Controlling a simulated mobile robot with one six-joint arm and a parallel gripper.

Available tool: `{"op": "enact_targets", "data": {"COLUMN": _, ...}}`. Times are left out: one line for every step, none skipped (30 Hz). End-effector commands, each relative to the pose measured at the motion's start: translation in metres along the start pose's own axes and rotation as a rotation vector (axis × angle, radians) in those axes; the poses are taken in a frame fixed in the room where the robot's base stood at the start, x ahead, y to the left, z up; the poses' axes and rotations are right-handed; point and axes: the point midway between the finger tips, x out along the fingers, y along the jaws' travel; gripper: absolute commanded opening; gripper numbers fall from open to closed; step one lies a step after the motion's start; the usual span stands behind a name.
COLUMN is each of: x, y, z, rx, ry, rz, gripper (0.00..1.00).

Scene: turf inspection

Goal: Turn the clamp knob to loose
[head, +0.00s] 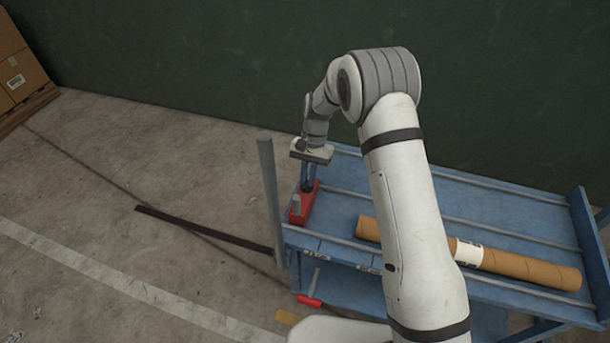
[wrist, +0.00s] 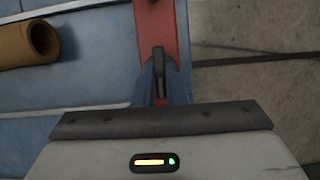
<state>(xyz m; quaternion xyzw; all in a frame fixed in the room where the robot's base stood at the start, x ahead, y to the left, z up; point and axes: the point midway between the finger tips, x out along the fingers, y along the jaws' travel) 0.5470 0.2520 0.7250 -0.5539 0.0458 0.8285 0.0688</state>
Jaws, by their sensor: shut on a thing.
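The red clamp (head: 302,207) is fixed at the left end of the blue bench, and its red body also shows in the wrist view (wrist: 152,22). My gripper (head: 308,187) points down onto the clamp from above. In the wrist view its blue fingers (wrist: 159,82) are shut on a narrow dark grey piece, which I take to be the clamp knob (wrist: 158,58).
A grey upright post (head: 270,195) stands just left of the clamp. A cardboard tube (head: 520,267) lies on the blue bench (head: 480,200), which has raised rails. A red-handled tool (head: 310,300) is below the bench top. Boxes (head: 18,62) stand far left; the floor between is mostly clear.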

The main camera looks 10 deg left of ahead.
Motion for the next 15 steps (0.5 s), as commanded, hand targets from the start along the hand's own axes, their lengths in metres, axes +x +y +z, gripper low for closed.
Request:
{"op": "enact_targets", "data": {"x": 0.0007, "y": 0.0008, "z": 0.0012, "rx": 0.041, "ry": -0.004, "rz": -0.016, "gripper": 0.00}}
{"op": "enact_targets", "data": {"x": 0.0008, "y": 0.0010, "z": 0.0013, "rx": 0.065, "ry": -0.004, "rz": -0.026, "gripper": 0.00}}
{"op": "enact_targets", "data": {"x": 0.0009, "y": 0.0011, "z": 0.0017, "rx": 0.100, "ry": -0.005, "rz": -0.040, "gripper": 0.00}}
{"op": "enact_targets", "data": {"x": 0.0009, "y": 0.0012, "z": 0.0017, "rx": 0.124, "ry": -0.005, "rz": -0.050, "gripper": 0.00}}
{"op": "enact_targets", "data": {"x": 0.0009, "y": 0.0014, "z": 0.0016, "rx": 0.148, "ry": -0.004, "rz": -0.060, "gripper": 0.00}}
{"op": "enact_targets", "data": {"x": 0.0011, "y": 0.0015, "z": 0.0016, "rx": 0.180, "ry": -0.005, "rz": -0.073, "gripper": 0.00}}
{"op": "enact_targets", "data": {"x": 0.0013, "y": 0.0019, "z": 0.0018, "rx": 0.202, "ry": -0.006, "rz": -0.082, "gripper": 0.00}}
{"op": "enact_targets", "data": {"x": 0.0014, "y": 0.0021, "z": 0.0019, "rx": 0.225, "ry": -0.006, "rz": -0.091, "gripper": 0.00}}
{"op": "enact_targets", "data": {"x": 0.0014, "y": 0.0021, "z": 0.0018, "rx": 0.252, "ry": -0.005, "rz": -0.103, "gripper": 0.00}}
{"op": "enact_targets", "data": {"x": 0.0013, "y": 0.0021, "z": 0.0019, "rx": 0.273, "ry": -0.005, "rz": -0.112, "gripper": 0.00}}
{"op": "enact_targets", "data": {"x": 0.0013, "y": 0.0022, "z": 0.0021, "rx": 0.291, "ry": -0.006, "rz": -0.119, "gripper": 0.00}}
{"op": "enact_targets", "data": {"x": 0.0014, "y": 0.0023, "z": 0.0022, "rx": 0.316, "ry": -0.006, "rz": -0.128, "gripper": 0.00}}
{"op": "enact_targets", "data": {"x": 0.0015, "y": 0.0022, "z": 0.0023, "rx": 0.333, "ry": -0.005, "rz": -0.136, "gripper": 0.00}}
{"op": "enact_targets", "data": {"x": 0.0014, "y": 0.0021, "z": 0.0024, "rx": 0.348, "ry": -0.005, "rz": -0.143, "gripper": 0.00}}
{"op": "enact_targets", "data": {"x": 0.0014, "y": 0.0022, "z": 0.0025, "rx": 0.368, "ry": -0.006, "rz": -0.150, "gripper": 0.00}}
